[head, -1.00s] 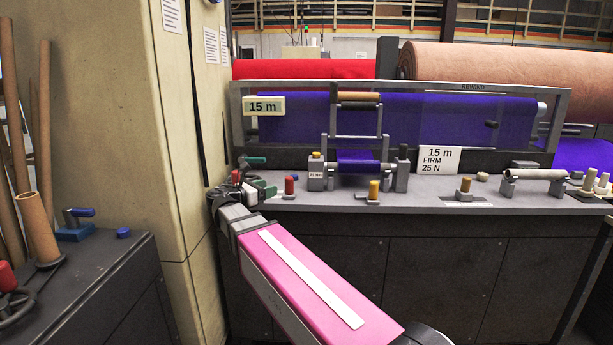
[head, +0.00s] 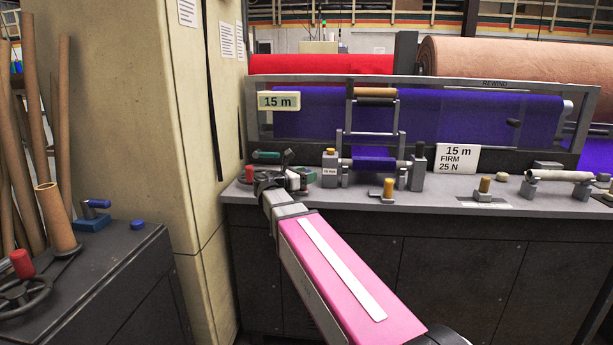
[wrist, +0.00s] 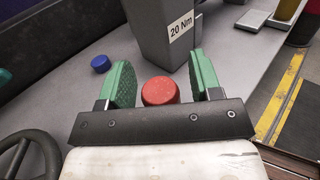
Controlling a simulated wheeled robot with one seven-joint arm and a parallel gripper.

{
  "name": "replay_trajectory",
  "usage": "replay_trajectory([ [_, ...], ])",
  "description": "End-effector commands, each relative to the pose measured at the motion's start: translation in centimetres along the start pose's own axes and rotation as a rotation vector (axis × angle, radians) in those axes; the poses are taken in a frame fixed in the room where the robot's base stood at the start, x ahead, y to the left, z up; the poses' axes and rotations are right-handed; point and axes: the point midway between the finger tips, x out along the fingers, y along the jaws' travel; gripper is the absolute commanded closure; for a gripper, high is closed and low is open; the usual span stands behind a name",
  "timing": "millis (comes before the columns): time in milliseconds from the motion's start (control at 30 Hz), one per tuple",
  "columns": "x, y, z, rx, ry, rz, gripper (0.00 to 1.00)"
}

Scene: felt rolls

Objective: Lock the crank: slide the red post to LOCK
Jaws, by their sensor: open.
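My gripper (wrist: 160,70) is open, its two green-padded fingers standing on either side of the red post (wrist: 160,91). The post is short and round-topped, and narrow gaps show beside it, so it does not look clamped. In the head view my gripper (head: 294,178) is over the bench's left end, and the post is hidden behind it. A dark wheel (wrist: 28,150) shows at the lower left of the wrist view; a red knob (head: 249,174) stands at the bench's left end. I cannot tell whether these belong to the crank. No LOCK mark is readable.
A grey block labelled 20 Nm (wrist: 165,32) stands just beyond my fingers. A blue knob (wrist: 101,63) is at their left. A beige pillar (head: 195,200) rises close on the left.

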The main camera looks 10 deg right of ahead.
Motion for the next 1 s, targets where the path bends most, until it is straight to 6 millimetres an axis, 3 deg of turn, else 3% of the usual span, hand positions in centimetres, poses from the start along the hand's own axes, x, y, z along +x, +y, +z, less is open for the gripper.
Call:
replay_trajectory([
  [333, 0.3, 0.0, 0.0, 0.0, 0.0, 0.0, 0.42],
  [500, 0.3, 0.0, 0.0, 0.0, 0.0, 0.0, 0.97],
  [533, 0.3, 0.0, 0.0, 0.0, 0.0, 0.0, 1.0],
  [733, 1.0, 0.8, 0.0, 0.0, 0.0, -0.001, 1.0],
  [1000, 4.1, 3.9, 0.0, 0.0, 0.0, -0.001, 1.0],
])
